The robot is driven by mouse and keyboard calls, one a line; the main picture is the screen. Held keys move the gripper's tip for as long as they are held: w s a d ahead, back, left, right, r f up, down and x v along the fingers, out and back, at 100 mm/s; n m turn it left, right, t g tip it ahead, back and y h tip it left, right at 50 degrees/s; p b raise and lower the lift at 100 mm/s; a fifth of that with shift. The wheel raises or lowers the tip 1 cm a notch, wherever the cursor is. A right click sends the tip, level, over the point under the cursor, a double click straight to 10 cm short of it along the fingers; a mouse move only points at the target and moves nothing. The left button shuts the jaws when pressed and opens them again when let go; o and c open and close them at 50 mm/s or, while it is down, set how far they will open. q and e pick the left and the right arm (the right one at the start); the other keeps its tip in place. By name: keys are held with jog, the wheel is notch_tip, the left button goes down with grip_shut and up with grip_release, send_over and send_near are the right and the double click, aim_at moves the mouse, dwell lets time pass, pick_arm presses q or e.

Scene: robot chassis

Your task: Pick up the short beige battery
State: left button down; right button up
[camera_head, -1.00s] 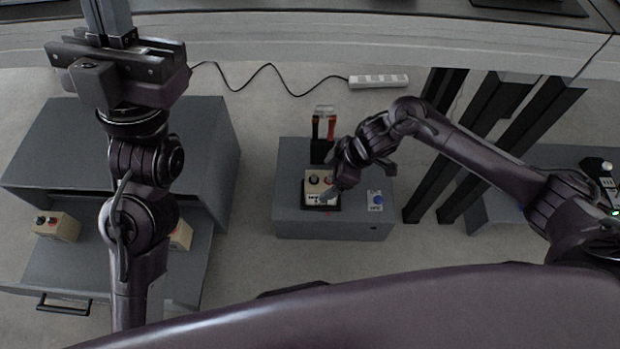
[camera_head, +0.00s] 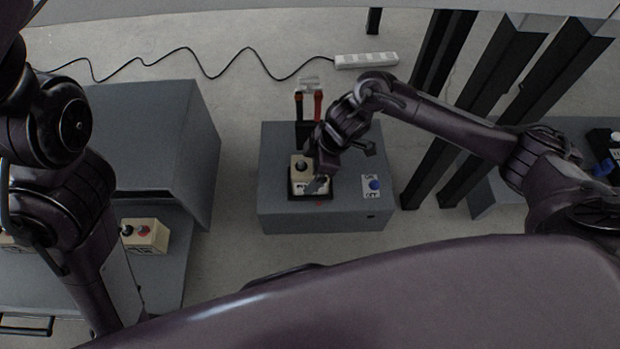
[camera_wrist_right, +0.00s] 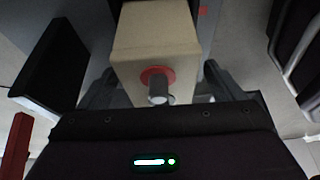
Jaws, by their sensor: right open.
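A short beige battery (camera_head: 299,173) with a dark terminal on top stands in a dark slot on the grey box. In the right wrist view the battery (camera_wrist_right: 155,40) shows close up, with a red-ringed terminal. The open right gripper (camera_wrist_right: 158,88) has one finger on each side of it; contact cannot be made out. Another beige battery (camera_head: 147,235), with dark and red terminals, is at the left, partly behind my left arm. My left gripper is out of view.
The grey box (camera_head: 325,218) carries a blue button (camera_head: 374,185) on a white plate and upright red and black handles (camera_head: 308,105) behind the battery. A grey cabinet (camera_head: 150,130) stands left. A power strip (camera_head: 367,60) with cable lies behind. Dark posts (camera_head: 440,110) stand right.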

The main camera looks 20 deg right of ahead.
jog(key=shift+a+f, duration=0.2)
jog(key=shift+f, duration=0.2)
jog(key=c, duration=1.9)
jog(key=shift+w+r, duration=0.15)
jog(key=shift+r, duration=0.05)
grip_shut()
